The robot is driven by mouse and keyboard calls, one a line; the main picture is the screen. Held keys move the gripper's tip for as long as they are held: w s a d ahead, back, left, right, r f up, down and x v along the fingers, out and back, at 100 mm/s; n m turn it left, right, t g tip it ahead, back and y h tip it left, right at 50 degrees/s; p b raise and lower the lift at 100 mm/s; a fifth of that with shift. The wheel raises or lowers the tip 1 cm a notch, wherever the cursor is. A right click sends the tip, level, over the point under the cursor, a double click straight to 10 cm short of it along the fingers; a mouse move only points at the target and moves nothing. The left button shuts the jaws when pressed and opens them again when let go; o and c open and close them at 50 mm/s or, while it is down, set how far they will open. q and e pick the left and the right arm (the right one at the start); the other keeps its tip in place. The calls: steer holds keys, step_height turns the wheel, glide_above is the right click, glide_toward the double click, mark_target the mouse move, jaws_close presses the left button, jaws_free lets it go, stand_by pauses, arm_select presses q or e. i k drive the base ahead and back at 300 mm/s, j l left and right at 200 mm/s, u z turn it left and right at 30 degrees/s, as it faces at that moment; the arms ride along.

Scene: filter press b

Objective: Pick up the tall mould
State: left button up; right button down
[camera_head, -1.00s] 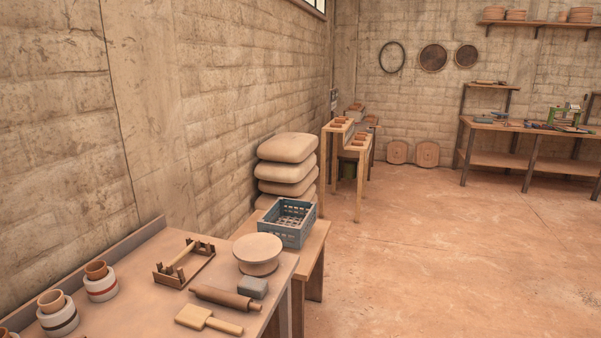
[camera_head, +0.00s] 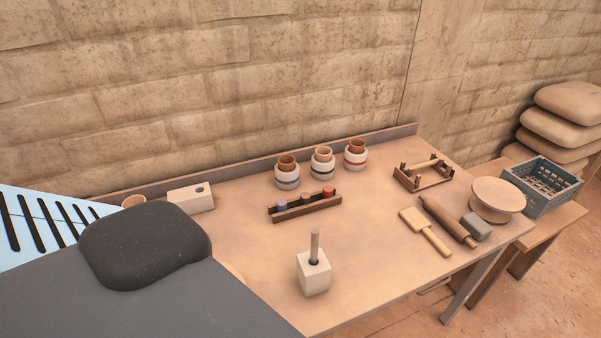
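I cannot tell for sure which thing is the tall mould. A cream, upright block (camera_head: 313,280) with a wooden rod (camera_head: 314,246) standing in its top hole is near the front of the table. A lower cream block (camera_head: 190,199) with a dark round hole lies at the back left. Three white round pots, banded grey (camera_head: 287,178), dark (camera_head: 322,168) and red (camera_head: 355,159), stand along the back, each with a terracotta cup in its top. Neither of my grippers is in view.
A blue crate (camera_head: 541,186) stands right. Dark shapes cover the lower left.

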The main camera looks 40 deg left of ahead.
mark_target(313, 280)
steer(key=u, duration=1.1)
steer(key=l+u, duration=0.15)
steer(key=l, duration=0.2)
steer(key=k+l+u, duration=0.1)
steer(key=l, duration=0.25)
steer(key=k+l+u, duration=0.15)
steer(key=l, duration=0.15)
